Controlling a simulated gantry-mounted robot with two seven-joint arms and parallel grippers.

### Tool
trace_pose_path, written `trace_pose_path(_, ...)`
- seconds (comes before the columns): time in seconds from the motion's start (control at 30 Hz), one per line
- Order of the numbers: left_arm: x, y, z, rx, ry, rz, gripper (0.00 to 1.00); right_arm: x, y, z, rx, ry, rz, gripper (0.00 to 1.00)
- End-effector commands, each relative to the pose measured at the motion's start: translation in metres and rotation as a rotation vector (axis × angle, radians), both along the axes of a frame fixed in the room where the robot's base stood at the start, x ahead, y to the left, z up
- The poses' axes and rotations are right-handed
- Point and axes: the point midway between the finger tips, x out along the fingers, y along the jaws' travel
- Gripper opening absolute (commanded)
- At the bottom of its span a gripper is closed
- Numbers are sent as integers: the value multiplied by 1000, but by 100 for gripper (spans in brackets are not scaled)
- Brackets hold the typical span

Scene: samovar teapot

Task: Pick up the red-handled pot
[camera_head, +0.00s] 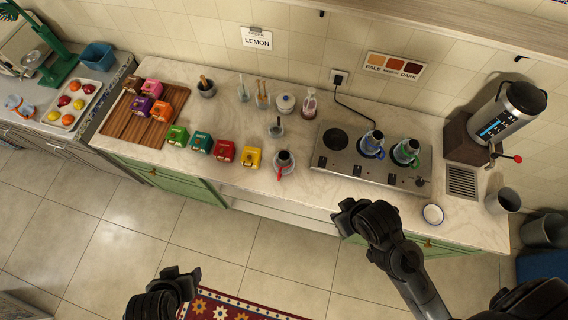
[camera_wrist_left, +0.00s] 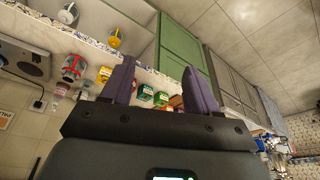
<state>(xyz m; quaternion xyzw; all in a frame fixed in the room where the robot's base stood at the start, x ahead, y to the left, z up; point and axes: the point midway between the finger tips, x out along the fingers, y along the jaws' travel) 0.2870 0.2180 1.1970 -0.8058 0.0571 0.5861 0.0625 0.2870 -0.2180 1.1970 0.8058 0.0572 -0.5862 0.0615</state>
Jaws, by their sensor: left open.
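The red-handled pot (camera_head: 284,158) is a small dark grey pot standing upright on the counter, left of the stove. Its red handle (camera_head: 281,172) points toward the counter's front edge. A grey vessel with red on it (camera_wrist_left: 73,67) shows at the left of the left wrist view and looks like the same pot. My left gripper (camera_head: 182,277) is open and empty, over the floor in front of the counter and well apart from the pot. Its two purple fingers are spread in the left wrist view (camera_wrist_left: 160,84). My right gripper (camera_head: 343,217) is near the counter's front edge, right of the pot; its jaws are unclear.
Blue (camera_head: 372,144) and green (camera_head: 405,151) pots stand on the stove (camera_head: 345,165). A row of colored boxes (camera_head: 223,150) is left of the pot. Glass cups (camera_head: 276,127) stand behind it. A samovar (camera_head: 505,115) is far right. A white bowl (camera_head: 432,214) sits near the front edge.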

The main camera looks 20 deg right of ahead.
Motion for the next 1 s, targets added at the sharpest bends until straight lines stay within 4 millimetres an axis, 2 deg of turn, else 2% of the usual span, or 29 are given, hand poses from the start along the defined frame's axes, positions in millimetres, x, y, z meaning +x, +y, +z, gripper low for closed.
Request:
trace_pose_path(0.03,0,0,0,0,0,0,68,0,0,0,1,0,-1,32)
trace_pose_path(0.23,0,0,0,0,0,0,99,0,1,0,2,0,-1,32)
trace_pose_path(0.53,1,0,0,-6,-3,16,100,0,0,0,2,0,-2,32)
trace_pose_path(0.67,16,-3,5,-37,-86,58,100,0,0,0,0,1,0,32)
trace_pose_path(0.73,31,-9,6,-68,-159,77,100,-2,-2,0,-3,-1,-5,32)
trace_pose_path(0.87,72,-44,-6,-158,-310,46,100,-14,-19,-2,-6,-2,-61,32)
trace_pose_path(0.93,97,-73,-27,-224,-398,-14,100,-26,-33,-14,-7,-6,-110,32)
trace_pose_path(1.0,123,-109,-55,-306,-485,-104,100,-42,-49,-35,-8,-6,-170,32)
